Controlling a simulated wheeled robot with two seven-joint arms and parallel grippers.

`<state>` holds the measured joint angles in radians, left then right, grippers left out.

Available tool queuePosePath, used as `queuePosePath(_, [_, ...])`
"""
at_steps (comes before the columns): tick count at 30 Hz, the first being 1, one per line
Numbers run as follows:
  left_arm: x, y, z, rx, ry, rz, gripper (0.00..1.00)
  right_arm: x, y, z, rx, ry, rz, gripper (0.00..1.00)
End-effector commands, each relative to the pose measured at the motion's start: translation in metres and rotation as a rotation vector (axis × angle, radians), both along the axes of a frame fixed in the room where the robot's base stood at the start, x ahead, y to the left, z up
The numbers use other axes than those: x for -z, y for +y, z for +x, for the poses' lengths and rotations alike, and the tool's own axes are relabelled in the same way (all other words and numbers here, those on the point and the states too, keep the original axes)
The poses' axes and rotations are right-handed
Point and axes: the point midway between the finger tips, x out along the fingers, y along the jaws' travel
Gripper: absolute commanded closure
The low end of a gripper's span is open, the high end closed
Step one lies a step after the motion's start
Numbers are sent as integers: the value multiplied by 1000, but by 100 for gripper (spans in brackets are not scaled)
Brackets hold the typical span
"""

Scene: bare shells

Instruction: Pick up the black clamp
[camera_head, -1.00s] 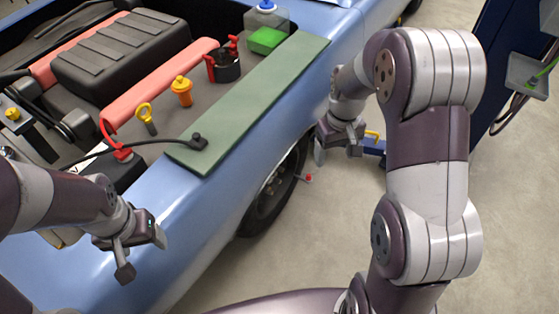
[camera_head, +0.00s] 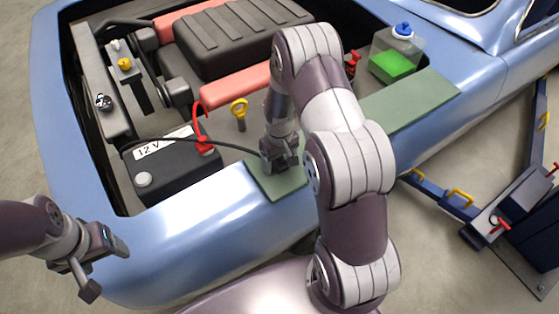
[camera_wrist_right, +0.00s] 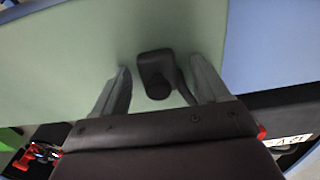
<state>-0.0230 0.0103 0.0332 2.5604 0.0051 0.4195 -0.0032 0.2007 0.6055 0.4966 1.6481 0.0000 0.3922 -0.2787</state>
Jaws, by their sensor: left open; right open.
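The black clamp (camera_wrist_right: 155,68) lies on the green mat (camera_wrist_right: 70,70), with its black cable curving away beside it. In the right wrist view it sits between the two fingers of my right gripper (camera_wrist_right: 160,70), with a gap to each finger. In the head view my right gripper (camera_head: 282,163) is over the near end of the mat (camera_head: 410,104) and hides the clamp. The right gripper is open and empty. My left gripper (camera_head: 104,270) is open and empty in front of the blue car fender, far from the clamp.
The 12 V battery (camera_head: 170,180) with a red clamp (camera_head: 204,145) stands left of the mat. A yellow-ringed dipstick (camera_head: 239,108) is behind. A bottle of green fluid (camera_head: 394,55) stands at the mat's far end. The blue fender (camera_head: 190,232) runs along the front.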

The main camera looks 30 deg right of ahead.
Motion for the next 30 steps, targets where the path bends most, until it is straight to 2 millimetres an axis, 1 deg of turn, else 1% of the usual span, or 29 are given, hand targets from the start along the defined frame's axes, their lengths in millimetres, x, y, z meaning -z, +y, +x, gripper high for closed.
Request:
queuePosePath(3, [1, 0, 0, 0, 0, 0, 31, 0, 0, 0, 0, -1, 0, 26])
queuePosePath(4, [1, 0, 0, 0, 0, 0, 31, 0, 0, 0, 0, -1, 0, 29])
queuePosePath(5, [1, 0, 0, 0, 0, 0, 31, 0, 0, 0, 0, -1, 0, 39])
queuePosePath(6, [1, 0, 0, 0, 0, 0, 31, 0, 0, 0, 0, -1, 0, 52])
queuePosePath(8, [1, 0, 0, 0, 0, 0, 31, 0, 0, 0, 0, -1, 0, 71])
queuePosePath(9, [1, 0, 0, 0, 0, 0, 31, 0, 0, 0, 0, -1, 0, 84])
queuePosePath(10, [1, 0, 0, 0, 0, 0, 31, 0, 0, 0, 0, -1, 0, 86])
queuePosePath(20, [3, 0, 0, 0, 0, 0, 31, -4, 0, 1, 0, -3, -1, 87])
queuePosePath(23, [7, 0, 0, 0, 0, 0, 31, -13, 0, 2, 0, -4, -1, 87])
queuePosePath(26, [12, 0, 0, 0, 0, 0, 31, -28, 0, 2, 0, -6, -2, 87])
queuePosePath(28, [17, 0, 0, 0, 0, 0, 31, -42, 0, 1, -1, -7, -1, 87])
queuePosePath(30, [20, 0, 0, 0, 0, 0, 31, -50, 14, -11, -5, -3, -1, 87])
